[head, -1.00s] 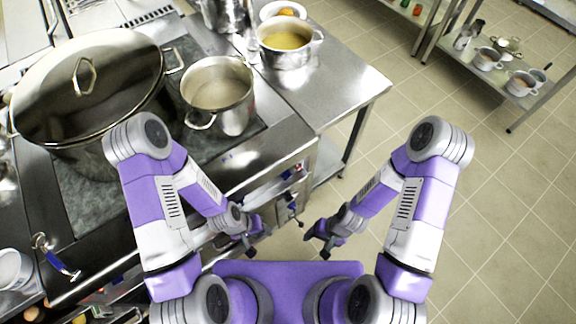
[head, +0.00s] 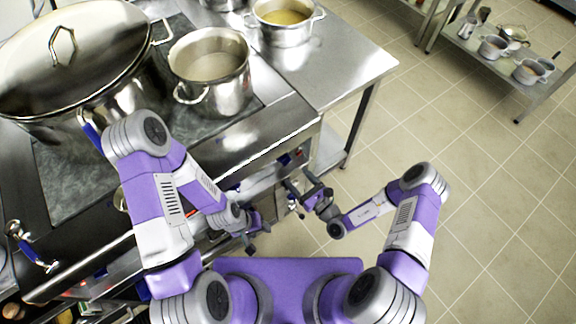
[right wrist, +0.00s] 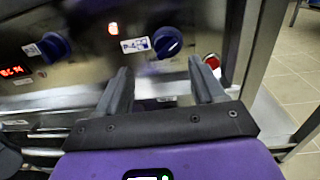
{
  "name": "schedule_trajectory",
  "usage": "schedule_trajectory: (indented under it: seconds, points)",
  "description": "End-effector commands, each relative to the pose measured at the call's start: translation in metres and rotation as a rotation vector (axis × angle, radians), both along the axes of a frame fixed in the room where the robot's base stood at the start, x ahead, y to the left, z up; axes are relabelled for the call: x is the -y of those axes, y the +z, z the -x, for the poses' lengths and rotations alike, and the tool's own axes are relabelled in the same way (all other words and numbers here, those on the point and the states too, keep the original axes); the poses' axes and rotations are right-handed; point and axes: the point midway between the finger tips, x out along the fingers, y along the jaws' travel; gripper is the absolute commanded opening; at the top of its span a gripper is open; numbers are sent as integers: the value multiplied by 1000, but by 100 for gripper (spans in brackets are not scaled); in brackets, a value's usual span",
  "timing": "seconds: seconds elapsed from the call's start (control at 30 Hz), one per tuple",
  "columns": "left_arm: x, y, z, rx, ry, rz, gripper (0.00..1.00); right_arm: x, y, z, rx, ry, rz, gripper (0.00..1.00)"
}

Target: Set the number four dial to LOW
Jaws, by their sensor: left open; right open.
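The number four dial (right wrist: 167,41) is a dark blue knob on the steel front panel, beside a white label reading "P-4", in the right wrist view. Its pointer direction is too small to read. My right gripper (right wrist: 159,66) is open and empty. Its two fingers point at the panel, with the dial showing just beyond and between the tips, apart from them. In the head view my right gripper (head: 301,183) is in front of the stove's right front end. My left gripper (head: 256,234) is open and empty, lower and to the left, near the stove front.
Another blue dial (right wrist: 54,46) with a red display is left on the panel. A red button (right wrist: 212,62) sits right of the number four dial. A rail (right wrist: 70,125) runs below. A large lidded stockpot (head: 75,60) and smaller pot (head: 225,85) stand on the stove.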

Motion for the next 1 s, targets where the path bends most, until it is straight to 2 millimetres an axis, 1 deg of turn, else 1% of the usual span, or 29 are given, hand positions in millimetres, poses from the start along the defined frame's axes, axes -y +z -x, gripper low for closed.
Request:
schedule_trajectory:
  seconds: [0.07, 0.13, 0.4, 0.5, 0.67, 0.9, 0.93, 1.0]
  points:
    - [0, -2, 0, 0, 0, 0, 48, 4, -3, -7, 1, -38, 0, 68]
    - [0, -4, 0, 0, 0, 0, 48, 1, -4, -14, 4, -47, 0, 68]
    - [0, -14, 0, 0, 0, 0, 48, -25, -4, -47, 4, -43, 0, 68]
    - [0, -17, 0, 0, 0, 0, 48, -31, -4, -57, 1, -43, 1, 68]
    - [0, -19, 0, 0, 0, 0, 48, -37, -3, -65, 0, -43, 0, 68]
    - [0, -18, 0, 0, 0, 0, 48, -38, -3, -66, -1, -43, 0, 68]
    - [0, -18, 0, 0, 0, 0, 48, -38, -3, -66, -1, -43, 0, 67]
    - [0, -18, 0, 0, 0, 0, 48, -38, -3, -66, -1, -43, 0, 56]
